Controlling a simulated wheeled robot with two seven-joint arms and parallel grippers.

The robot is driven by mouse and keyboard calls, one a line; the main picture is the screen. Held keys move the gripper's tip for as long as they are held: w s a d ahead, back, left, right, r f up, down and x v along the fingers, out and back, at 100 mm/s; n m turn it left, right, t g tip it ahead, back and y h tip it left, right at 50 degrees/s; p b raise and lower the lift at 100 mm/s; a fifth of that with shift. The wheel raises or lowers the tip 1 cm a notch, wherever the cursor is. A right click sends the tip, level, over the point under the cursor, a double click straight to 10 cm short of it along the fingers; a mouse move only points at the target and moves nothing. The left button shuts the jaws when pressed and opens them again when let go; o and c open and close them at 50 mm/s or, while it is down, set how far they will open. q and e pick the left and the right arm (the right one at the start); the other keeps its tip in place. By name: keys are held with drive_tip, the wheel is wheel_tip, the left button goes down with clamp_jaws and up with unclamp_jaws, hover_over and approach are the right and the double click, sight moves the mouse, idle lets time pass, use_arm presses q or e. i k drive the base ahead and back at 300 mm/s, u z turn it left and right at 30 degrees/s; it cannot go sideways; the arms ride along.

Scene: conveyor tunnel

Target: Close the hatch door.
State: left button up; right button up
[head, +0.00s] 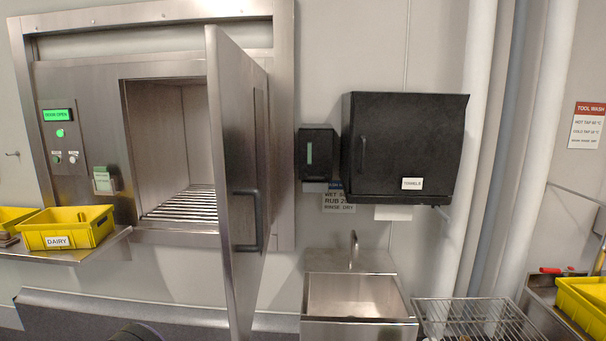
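The hatch door (236,150) is a tall steel panel that stands open, swung out toward me and seen nearly edge-on. A dark D-shaped handle (247,220) is on its right-hand face, below mid-height. The hatch opening (170,145) is left of the door and shows a lit chamber with a roller floor (183,204). The door hides the opening's right part. A green sign (58,115) on the steel panel seems to read "DOOR OPEN". Neither of my grippers is in view.
A shelf (120,236) with a yellow "DAIRY" crate (66,228) juts out below the opening's left side. Right of the door are a soap dispenser (317,155), a black towel box (404,148), a steel sink (358,296) and a wire rack (475,318).

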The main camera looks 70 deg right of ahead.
sight(237, 86)
drive_tip(key=z, duration=2.1)
drive_tip(key=i, duration=1)
drive_tip(key=u, duration=0.75)
drive_tip(key=k, duration=0.8)
drive_tip(key=z, duration=0.65)
